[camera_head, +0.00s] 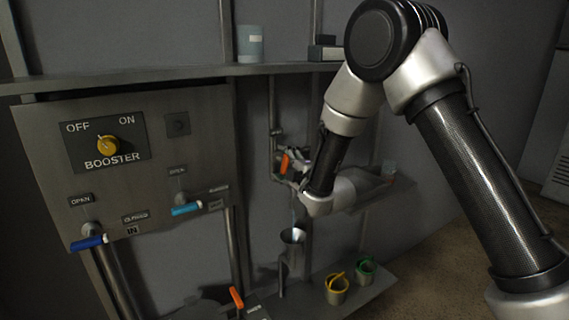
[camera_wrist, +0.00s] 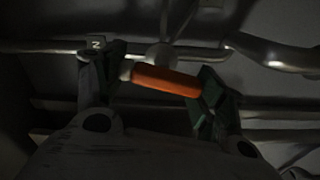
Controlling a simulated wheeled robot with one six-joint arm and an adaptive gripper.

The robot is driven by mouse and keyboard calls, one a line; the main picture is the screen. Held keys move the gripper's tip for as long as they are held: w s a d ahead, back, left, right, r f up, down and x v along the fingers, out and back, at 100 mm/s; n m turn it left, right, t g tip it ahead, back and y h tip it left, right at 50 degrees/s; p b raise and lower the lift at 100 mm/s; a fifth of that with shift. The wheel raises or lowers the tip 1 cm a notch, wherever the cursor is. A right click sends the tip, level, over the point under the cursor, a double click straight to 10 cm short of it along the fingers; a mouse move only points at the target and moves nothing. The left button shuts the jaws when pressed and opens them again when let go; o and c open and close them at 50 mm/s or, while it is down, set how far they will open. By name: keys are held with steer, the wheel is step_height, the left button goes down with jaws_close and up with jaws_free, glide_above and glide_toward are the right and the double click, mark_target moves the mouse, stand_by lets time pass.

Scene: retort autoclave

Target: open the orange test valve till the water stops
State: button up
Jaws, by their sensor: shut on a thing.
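The orange test valve handle (camera_wrist: 165,81) lies between the two fingers of my gripper (camera_wrist: 155,85) in the wrist view. My gripper is shut on it, with a finger at each end of the orange grip. In the head view the orange handle (camera_head: 285,164) shows beside my gripper (camera_head: 290,165), on the pipework behind my arm. A thin pale stream of water (camera_head: 293,215) seems to run down from the pipe toward a metal cup (camera_head: 293,236) below. My wrist hides part of the valve.
A panel (camera_head: 190,130) at left carries a yellow BOOSTER knob (camera_head: 107,145), a dark blue lever (camera_head: 89,243) and a light blue lever (camera_head: 186,209). Another orange lever (camera_head: 237,297) is low at front. Yellow (camera_head: 337,289) and green (camera_head: 366,266) rimmed cups stand on the lower shelf.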

steer(key=shift+f+n, duration=0.1)
steer(key=shift+n, duration=1.1)
steer(key=o, duration=1)
steer(key=v, duration=1.2)
